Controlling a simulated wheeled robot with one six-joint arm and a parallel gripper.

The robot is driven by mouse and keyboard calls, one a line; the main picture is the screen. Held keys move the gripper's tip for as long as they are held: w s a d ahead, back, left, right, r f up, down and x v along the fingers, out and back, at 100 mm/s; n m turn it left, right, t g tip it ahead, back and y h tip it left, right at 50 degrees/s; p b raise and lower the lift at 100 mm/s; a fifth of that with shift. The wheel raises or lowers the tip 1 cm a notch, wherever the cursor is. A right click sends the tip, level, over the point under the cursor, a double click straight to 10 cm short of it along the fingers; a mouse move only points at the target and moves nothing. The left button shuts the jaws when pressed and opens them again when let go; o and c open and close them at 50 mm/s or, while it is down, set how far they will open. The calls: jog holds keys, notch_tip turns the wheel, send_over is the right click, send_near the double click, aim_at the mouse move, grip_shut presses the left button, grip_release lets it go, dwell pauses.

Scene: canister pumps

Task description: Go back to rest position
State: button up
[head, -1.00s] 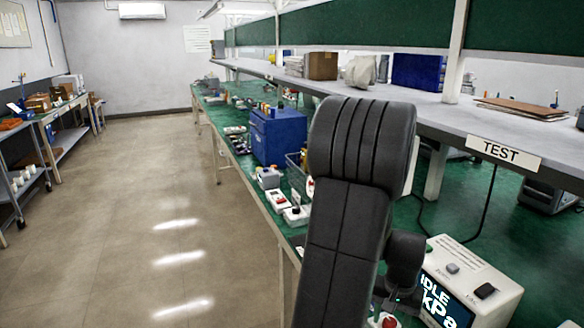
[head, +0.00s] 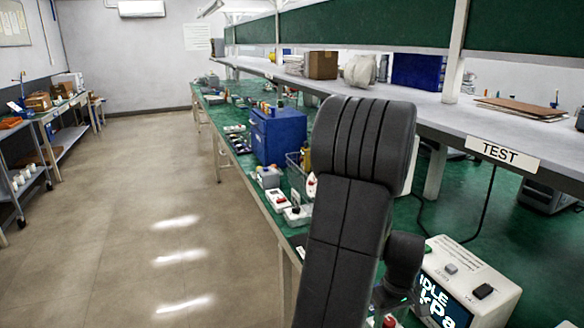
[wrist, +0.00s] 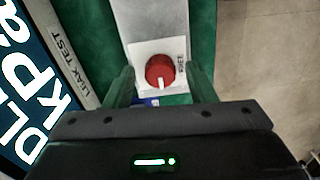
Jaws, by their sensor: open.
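In the wrist view, my gripper (wrist: 161,72) is open, with one dark finger on each side of a red knob (wrist: 158,66). The knob has a white pointer mark and sits on a white plate with small lettering. I see no finger touching it, and the height of the fingers above it is hard to judge. In the head view my own arm covers most of this spot, and the fingers cannot be made out. A bit of red (head: 389,321) shows at the bottom edge beside my arm.
A tester with a lit screen (head: 443,303) reading IDLE and kPa stands close at right of my arm. A blue cabinet (head: 278,136) and small devices stand along the green bench. A shelf with a TEST label (head: 504,154) overhangs the bench. The floor (head: 120,220) at left is clear.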

jog(key=shift+n, duration=1.3)
